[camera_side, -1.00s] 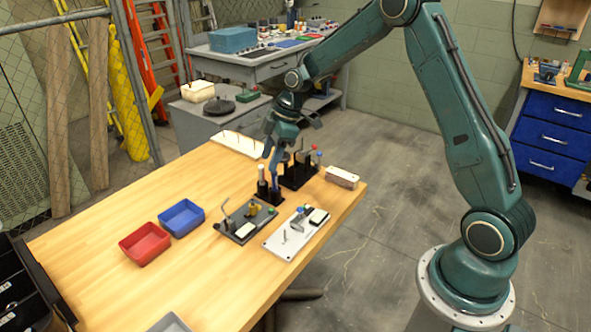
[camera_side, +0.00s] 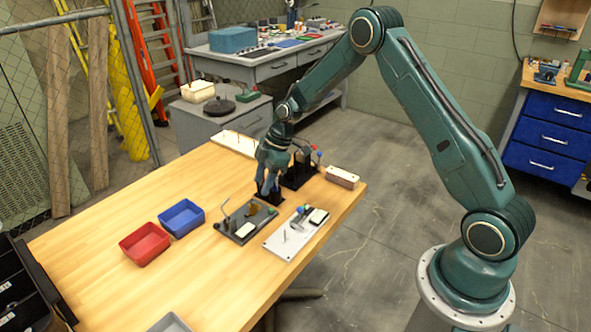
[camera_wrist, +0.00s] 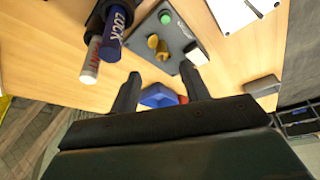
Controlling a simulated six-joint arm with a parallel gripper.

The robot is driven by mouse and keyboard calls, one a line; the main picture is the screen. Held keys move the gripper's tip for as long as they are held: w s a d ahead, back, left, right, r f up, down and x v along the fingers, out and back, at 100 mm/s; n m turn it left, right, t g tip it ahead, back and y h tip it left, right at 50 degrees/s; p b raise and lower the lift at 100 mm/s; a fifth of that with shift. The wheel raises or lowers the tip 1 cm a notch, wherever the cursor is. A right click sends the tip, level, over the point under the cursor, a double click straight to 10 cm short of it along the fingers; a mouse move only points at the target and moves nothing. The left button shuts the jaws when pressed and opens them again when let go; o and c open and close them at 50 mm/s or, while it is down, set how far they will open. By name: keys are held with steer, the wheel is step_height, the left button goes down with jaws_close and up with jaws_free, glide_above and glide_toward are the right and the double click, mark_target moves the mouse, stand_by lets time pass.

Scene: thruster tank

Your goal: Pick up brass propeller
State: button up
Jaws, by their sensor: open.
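The brass propeller (camera_wrist: 157,46) is a small gold piece on a dark grey plate (camera_wrist: 172,66) in the wrist view, beside a green round part. In the side view the propeller (camera_side: 253,209) is small on the dark plate (camera_side: 238,233) at the table's middle. My gripper (camera_wrist: 160,86) is open in the wrist view, with nothing between its fingers; the propeller shows beyond the fingertips.
A blue LOCK cylinder (camera_wrist: 115,27) and a white one (camera_wrist: 92,58) stand close by the fingers in a black holder (camera_side: 268,196). A light plate (camera_side: 294,232) lies right of the dark one. Blue (camera_side: 182,218) and red (camera_side: 144,244) bins stand left.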

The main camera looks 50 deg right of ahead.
mark_target(254, 205)
steer(key=shift+x, duration=1.45)
steer(key=shift+x, duration=2.6)
steer(key=shift+c, duration=0.5)
steer(key=shift+s+a, duration=0.1)
jaws_close()
